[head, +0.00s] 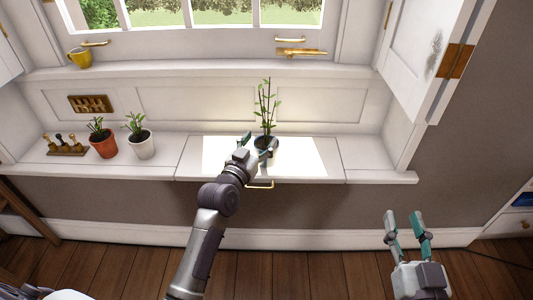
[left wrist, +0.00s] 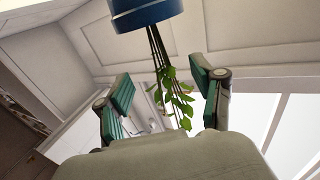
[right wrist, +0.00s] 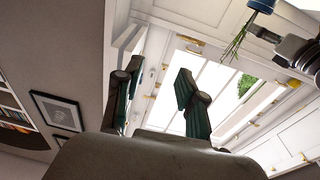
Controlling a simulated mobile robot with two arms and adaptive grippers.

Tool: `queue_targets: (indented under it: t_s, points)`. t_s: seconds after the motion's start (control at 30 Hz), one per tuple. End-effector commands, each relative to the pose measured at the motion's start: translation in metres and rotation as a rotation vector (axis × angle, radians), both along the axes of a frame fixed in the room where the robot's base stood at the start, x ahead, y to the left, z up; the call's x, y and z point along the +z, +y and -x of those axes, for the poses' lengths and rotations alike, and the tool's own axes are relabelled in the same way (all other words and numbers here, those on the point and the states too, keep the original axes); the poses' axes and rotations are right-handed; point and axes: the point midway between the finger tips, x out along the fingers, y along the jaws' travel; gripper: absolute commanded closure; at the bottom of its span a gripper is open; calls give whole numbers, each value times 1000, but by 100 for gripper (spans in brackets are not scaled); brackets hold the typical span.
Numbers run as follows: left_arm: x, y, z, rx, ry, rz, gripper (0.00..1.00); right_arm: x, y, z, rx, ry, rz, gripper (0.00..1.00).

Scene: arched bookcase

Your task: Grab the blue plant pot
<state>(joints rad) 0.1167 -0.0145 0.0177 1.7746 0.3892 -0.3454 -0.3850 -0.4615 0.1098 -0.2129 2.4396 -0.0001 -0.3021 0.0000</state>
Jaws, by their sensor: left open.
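The blue plant pot (head: 266,141), dark blue with a tall leafy plant, stands upright on the bright patch of the white ledge. In the left wrist view the blue pot (left wrist: 147,14) appears upside down, beyond and between the spread fingers (left wrist: 165,92); no contact shows. My right gripper (head: 406,218) is open and empty, low at the right, away from the ledge. The pot also shows in the right wrist view (right wrist: 262,5).
A terracotta pot (head: 103,146), a white pot (head: 141,147) and a small wooden stand (head: 67,151) sit on the ledge at left. An open cabinet door (head: 425,50) stands at right. The ledge right of the blue pot is clear.

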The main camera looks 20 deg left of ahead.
Motion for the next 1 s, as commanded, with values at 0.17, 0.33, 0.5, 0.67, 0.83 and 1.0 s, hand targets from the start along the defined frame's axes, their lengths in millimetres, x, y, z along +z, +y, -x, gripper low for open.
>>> queue_targets:
  t_s: [0.17, 0.33, 0.5, 0.67, 0.83, 1.0]
  points:
    - [1, 0, -8, 1, -1, 1, 33, 8, 1, 0, 3, -51, -14, 60]
    - [9, -2, -26, 0, -3, 2, 33, 30, 4, 4, 11, -188, -50, 60]
    - [12, -3, -45, 1, 0, 1, 33, 56, 5, 14, 21, -349, -94, 60]
    - [12, -4, -55, 0, 1, 1, 33, 70, 5, 21, 25, -434, -119, 60]
    - [13, -4, -56, 0, 1, 0, 33, 74, 5, 23, 26, -452, -124, 60]
    - [13, -4, -56, 0, 1, 0, 43, 74, 5, 23, 26, -450, -124, 60]
